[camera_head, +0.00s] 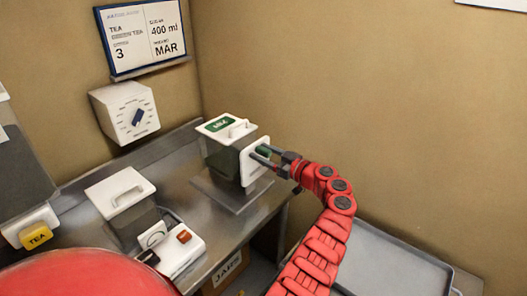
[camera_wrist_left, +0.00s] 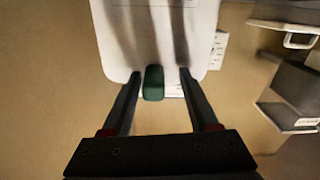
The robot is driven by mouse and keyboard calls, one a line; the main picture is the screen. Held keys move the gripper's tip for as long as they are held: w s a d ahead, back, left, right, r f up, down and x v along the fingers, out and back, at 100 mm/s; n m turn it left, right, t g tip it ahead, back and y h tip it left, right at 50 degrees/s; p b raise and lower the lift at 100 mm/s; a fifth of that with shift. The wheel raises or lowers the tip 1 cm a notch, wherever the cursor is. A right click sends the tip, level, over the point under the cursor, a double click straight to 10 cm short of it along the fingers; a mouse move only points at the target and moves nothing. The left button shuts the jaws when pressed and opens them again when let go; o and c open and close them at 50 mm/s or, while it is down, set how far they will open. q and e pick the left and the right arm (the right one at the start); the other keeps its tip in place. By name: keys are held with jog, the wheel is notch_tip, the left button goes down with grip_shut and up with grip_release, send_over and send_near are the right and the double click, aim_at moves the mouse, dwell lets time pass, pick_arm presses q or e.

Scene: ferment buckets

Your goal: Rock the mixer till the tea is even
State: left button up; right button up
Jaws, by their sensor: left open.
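A dark grey bucket (camera_head: 221,155) with a white lid and a green label stands on the metal counter. A white plate (camera_head: 250,168) on its right side carries a green lever (camera_head: 264,152). My left gripper (camera_head: 266,157) is at this plate. In the left wrist view, the green lever (camera_wrist_left: 153,84) lies between the open fingers (camera_wrist_left: 160,76), with gaps on both sides. No tea shows. I cannot tell which unit is the mixer.
A white box with a blue knob (camera_head: 137,117) and a sign (camera_head: 145,38) reading TEA, 400 ml, MAR are on the wall. A dispenser with a yellow TEA tag (camera_head: 36,236) is at left. A grey tray (camera_head: 395,268) lies at lower right.

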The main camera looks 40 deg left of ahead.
pick_arm(q)
grip_shut()
dwell(1.4)
